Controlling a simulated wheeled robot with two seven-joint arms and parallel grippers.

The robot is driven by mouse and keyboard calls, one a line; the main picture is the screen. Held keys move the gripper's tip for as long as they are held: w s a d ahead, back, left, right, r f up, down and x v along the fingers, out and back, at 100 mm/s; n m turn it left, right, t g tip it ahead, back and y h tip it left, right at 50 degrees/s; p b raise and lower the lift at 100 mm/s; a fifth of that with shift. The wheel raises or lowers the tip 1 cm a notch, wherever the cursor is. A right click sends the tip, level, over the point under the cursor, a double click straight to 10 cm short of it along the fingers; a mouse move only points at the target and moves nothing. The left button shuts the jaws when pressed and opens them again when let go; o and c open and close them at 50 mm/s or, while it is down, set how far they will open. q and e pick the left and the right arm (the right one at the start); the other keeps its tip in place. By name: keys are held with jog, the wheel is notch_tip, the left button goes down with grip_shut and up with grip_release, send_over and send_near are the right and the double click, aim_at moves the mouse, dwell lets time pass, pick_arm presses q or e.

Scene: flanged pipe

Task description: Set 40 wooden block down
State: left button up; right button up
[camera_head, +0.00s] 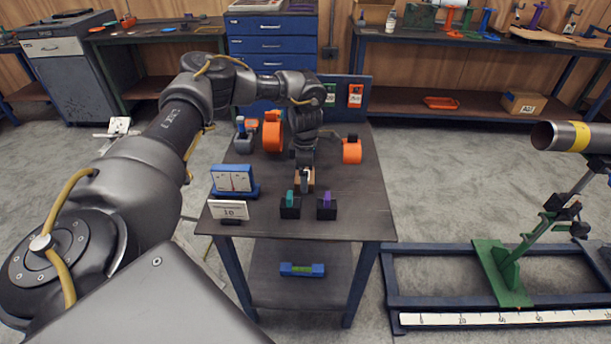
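My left arm reaches in from the left over the dark work table (270,225). My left gripper (304,176) points down with its fingers at a small wooden block (310,183) and appears shut on it. The fingers hide part of the block, and I cannot read a number on it. The block is at or just above the tabletop; I cannot tell whether it touches. My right gripper is not in view.
Two black holders, with a green piece (290,198) and a purple piece (326,201), stand just in front. A blue stand (235,181) and number card (228,210) are left. Orange tools (352,151) stand behind. A steel pipe (560,136) is at right.

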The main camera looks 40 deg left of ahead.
pick_arm(q)
notch_tip(320, 180, up, 11)
jog(key=shift+b, duration=0.3)
dwell(0.4)
